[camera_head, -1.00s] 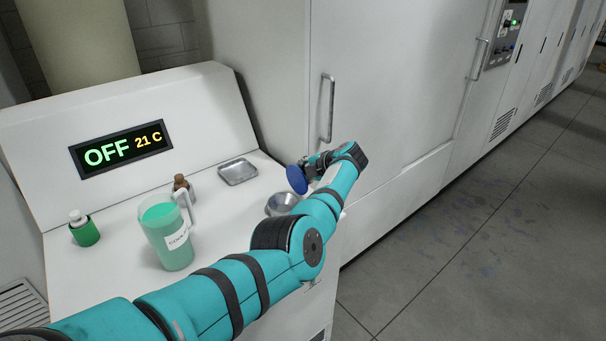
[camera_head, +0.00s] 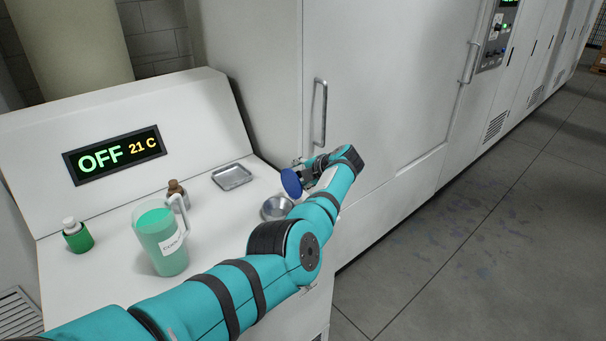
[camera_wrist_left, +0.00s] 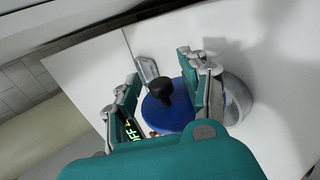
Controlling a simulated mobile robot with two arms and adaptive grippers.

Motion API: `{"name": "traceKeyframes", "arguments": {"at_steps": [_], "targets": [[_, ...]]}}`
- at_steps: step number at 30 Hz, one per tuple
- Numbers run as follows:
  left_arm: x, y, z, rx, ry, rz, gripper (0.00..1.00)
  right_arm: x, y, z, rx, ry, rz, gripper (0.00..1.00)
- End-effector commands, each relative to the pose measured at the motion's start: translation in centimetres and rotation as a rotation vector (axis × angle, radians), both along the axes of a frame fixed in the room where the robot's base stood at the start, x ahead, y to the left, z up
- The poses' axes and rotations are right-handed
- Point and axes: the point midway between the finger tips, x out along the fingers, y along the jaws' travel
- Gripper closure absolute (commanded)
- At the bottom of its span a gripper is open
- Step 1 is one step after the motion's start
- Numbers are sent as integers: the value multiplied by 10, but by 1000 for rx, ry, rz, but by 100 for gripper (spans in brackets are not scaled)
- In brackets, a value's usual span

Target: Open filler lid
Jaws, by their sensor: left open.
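The filler lid (camera_head: 291,182) is a blue disc that stands tilted just above and behind a round metal bowl-shaped filler opening (camera_head: 277,208). In the left wrist view the lid (camera_wrist_left: 170,115) shows a black knob (camera_wrist_left: 166,90) pointing up between my fingers. My left gripper (camera_head: 310,172) is at the right of the lid in the head view. Its fingers (camera_wrist_left: 165,88) are spread on either side of the knob, with gaps visible. The filler's pale rim (camera_wrist_left: 238,100) shows behind the right finger. My right gripper is not in view.
A jug of green liquid (camera_head: 160,245), a green bottle (camera_head: 78,238), a small brown bottle (camera_head: 176,190) and a metal tray (camera_head: 232,177) are on the white machine top. A tall cabinet with a handle (camera_head: 319,112) stands close behind my gripper. Floor is clear at right.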

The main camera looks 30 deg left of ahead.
Motion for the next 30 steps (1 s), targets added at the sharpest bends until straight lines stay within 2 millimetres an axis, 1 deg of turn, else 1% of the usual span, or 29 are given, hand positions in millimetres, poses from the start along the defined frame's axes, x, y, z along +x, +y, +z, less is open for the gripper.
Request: {"name": "traceKeyframes", "arguments": {"at_steps": [5,8,10,15,20,30], "targets": [[-3,-12,7,0,-3,-3,55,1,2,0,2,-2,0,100],[-8,-21,13,-3,-2,-2,55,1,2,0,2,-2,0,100],[-10,-32,22,-4,-4,-5,55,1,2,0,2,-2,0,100],[-18,-50,36,-3,-3,-4,55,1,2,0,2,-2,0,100],[-22,-57,43,-2,-1,-2,55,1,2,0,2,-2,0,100],[-22,-57,44,-1,-1,-3,55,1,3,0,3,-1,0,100]]}}
